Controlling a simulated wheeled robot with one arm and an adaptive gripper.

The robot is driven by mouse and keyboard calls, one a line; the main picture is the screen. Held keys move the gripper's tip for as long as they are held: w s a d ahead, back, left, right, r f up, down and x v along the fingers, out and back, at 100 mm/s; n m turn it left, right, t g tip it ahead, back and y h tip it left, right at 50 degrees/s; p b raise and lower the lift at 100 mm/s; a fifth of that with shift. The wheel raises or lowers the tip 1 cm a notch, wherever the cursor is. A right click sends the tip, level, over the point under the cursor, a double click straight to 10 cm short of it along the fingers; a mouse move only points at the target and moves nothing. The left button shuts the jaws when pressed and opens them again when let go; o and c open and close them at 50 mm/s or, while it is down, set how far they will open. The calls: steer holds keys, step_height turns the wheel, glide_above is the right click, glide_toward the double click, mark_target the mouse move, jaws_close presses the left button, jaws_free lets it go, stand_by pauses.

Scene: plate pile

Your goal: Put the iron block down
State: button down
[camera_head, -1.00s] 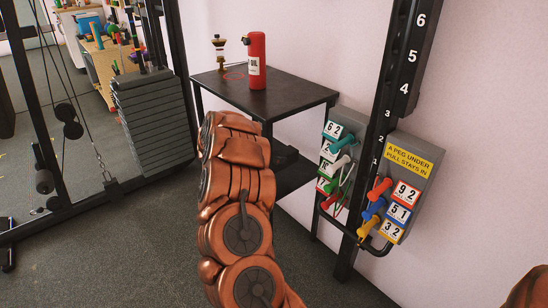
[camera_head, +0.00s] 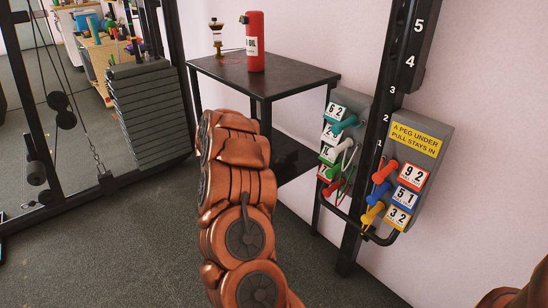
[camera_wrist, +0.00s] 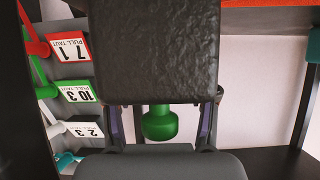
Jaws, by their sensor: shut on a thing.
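A dark, rough-faced block, which I take to be the iron block (camera_wrist: 157,50), fills the upper middle of the wrist view. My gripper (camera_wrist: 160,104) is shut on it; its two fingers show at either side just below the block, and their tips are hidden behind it. A green knob (camera_wrist: 159,122) shows between the fingers, under the block's edge; I cannot tell whether it is joined to the block. In the head view my copper arm reaches toward the black table (camera_head: 300,78) and hides the gripper and block.
A red bottle (camera_head: 254,42) and a small brass-coloured stand (camera_head: 217,38) are on the table top. A weight stack (camera_head: 150,110) stands left. The floor between is clear.

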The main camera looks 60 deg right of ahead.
steer(key=shift+f, duration=0.55)
stand_by(0.8)
steer(key=c, duration=0.7)
jaws_free()
steer(key=o, duration=0.5)
steer(key=shift+c, duration=0.2)
steer(key=shift+f, duration=0.1)
step_height(320, 180, up, 10)
steer(key=shift+r, duration=0.1)
